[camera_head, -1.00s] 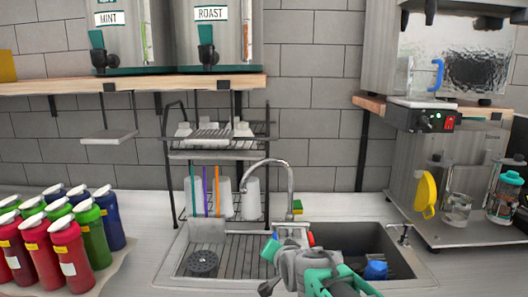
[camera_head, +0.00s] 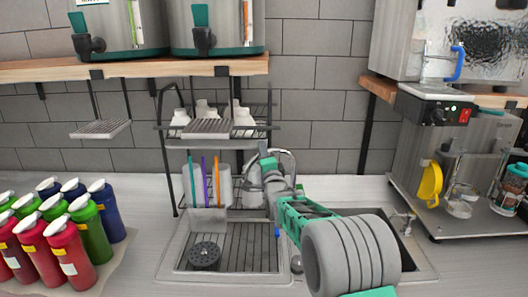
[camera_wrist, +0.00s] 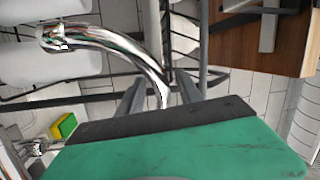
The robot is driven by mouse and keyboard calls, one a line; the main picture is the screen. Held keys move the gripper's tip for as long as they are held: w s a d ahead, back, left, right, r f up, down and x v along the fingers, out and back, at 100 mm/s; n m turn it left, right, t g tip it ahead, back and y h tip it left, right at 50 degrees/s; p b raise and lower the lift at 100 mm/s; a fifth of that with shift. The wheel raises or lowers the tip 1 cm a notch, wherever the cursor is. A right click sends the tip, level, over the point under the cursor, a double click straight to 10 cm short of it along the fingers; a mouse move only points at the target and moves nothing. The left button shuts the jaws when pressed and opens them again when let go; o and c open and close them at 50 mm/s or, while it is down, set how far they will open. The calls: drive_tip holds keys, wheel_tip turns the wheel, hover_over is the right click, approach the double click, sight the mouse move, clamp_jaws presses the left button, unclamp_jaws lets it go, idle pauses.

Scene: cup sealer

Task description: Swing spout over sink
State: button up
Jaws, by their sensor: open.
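The chrome spout (camera_head: 287,158) arches up behind the sink in the head view, its lower part hidden behind my arm. My gripper (camera_head: 266,160) is raised at the spout, in front of the dish rack. In the wrist view the curved chrome spout (camera_wrist: 125,47) runs from upper left down to my gripper (camera_wrist: 165,100), whose two dark fingers stand apart on either side of the pipe. I cannot tell whether they touch it. The sink (camera_head: 168,272) has a drainer side at left; its right basin is mostly hidden by my arm.
A black two-tier rack (camera_head: 165,150) with cups stands just behind and left of the spout. Several coloured bottles (camera_head: 70,255) stand at far left. A sealing machine (camera_head: 435,108) stands at right. A yellow-green sponge (camera_wrist: 63,127) lies near the tap base.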

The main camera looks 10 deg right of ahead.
clamp_jaws()
idle(0.4)
idle(1.0)
